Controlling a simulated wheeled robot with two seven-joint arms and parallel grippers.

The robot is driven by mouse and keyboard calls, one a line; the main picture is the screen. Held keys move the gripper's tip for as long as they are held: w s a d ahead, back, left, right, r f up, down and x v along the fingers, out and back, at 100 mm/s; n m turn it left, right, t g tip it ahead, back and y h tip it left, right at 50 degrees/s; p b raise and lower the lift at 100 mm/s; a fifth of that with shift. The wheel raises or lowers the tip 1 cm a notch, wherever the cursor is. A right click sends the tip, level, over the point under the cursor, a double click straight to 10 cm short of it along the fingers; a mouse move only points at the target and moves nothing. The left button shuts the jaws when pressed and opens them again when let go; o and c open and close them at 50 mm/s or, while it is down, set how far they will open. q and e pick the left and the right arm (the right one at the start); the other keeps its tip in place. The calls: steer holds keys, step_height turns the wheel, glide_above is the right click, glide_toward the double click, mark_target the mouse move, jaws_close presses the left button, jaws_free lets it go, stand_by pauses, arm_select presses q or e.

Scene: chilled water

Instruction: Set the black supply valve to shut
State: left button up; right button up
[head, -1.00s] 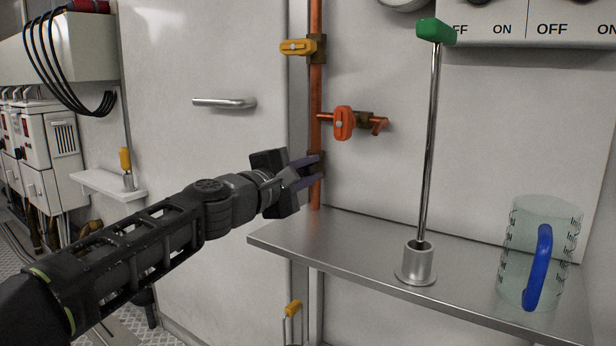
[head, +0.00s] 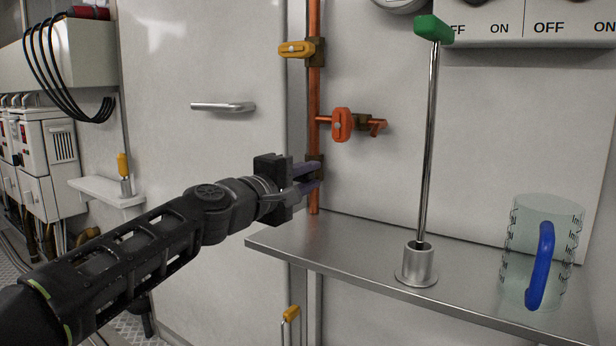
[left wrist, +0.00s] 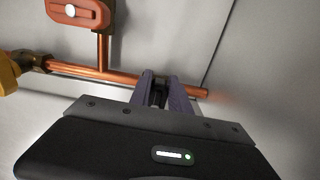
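The copper supply pipe (head: 314,100) runs up the wall with a yellow-handled valve high on it. The black supply valve is low on this pipe; its brass body (head: 316,166) shows just past my fingertips. My left gripper (head: 312,177) is at this valve, one finger above the other. In the left wrist view the fingers (left wrist: 161,92) are close together with a dark part between them, which looks like the black handle (left wrist: 160,93). They appear shut on it. Most of the handle is hidden by the fingers. My right gripper is out of view.
An orange-handled tap (head: 342,125) juts from the pipe above my gripper, near the yellow valve (head: 296,49). A steel shelf (head: 340,246) at the right holds a green-topped rod (head: 428,150) in a socket and a clear jug (head: 530,240). A door handle (head: 224,106) is at the left.

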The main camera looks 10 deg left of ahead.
arm_select(q)
steer(key=o, duration=0.4)
steer(key=shift+c, duration=0.2)
steer(key=shift+s, duration=0.1)
steer(key=v, duration=0.7)
steer(key=shift+s+a, duration=0.1)
steer(key=shift+s, duration=0.2)
